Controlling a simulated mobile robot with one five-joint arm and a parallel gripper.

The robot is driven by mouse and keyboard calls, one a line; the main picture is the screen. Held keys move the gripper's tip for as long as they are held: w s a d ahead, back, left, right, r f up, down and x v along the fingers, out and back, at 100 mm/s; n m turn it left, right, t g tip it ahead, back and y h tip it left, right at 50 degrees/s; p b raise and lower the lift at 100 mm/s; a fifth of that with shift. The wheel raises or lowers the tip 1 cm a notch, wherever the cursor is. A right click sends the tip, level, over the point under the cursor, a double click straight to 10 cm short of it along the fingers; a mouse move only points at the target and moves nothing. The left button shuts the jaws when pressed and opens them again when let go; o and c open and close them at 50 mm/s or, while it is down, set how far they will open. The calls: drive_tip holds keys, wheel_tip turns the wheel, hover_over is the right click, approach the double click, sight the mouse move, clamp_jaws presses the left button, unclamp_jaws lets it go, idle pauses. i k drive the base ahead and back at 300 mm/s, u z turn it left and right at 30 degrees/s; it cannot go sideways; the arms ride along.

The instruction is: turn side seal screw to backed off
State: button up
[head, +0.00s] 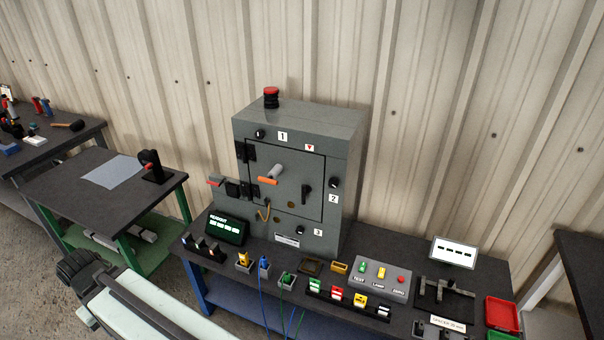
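A grey enclosure (290,118) stands upright on the dark bench, with its front door (285,160) looking closed. Three small dark screws or knobs show on its front face. One is at the top left (260,133) beside label 1, one right of the door (335,183) above label 2, and one below the door (300,230) beside label 3. No label reads "side seal", and their turned positions are too small to tell. A pale link of my arm crosses the bottom left, apart from the enclosure. My gripper is not clearly in view.
A red-topped button (271,97) stands on the enclosure. A black display (227,229), colored connectors, a grey button box (381,278) and a red tray (502,312) crowd the bench front. A side table (75,195) stands left. Corrugated wall closes the back.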

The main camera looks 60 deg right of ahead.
sight(333, 182)
drive_tip(key=z, duration=2.1)
drive_tip(key=k, duration=0.5)
drive_tip(key=u, duration=2.35)
drive_tip(key=k, duration=0.45)
drive_tip(key=z, duration=0.15)
drive_tip(key=i, duration=0.5)
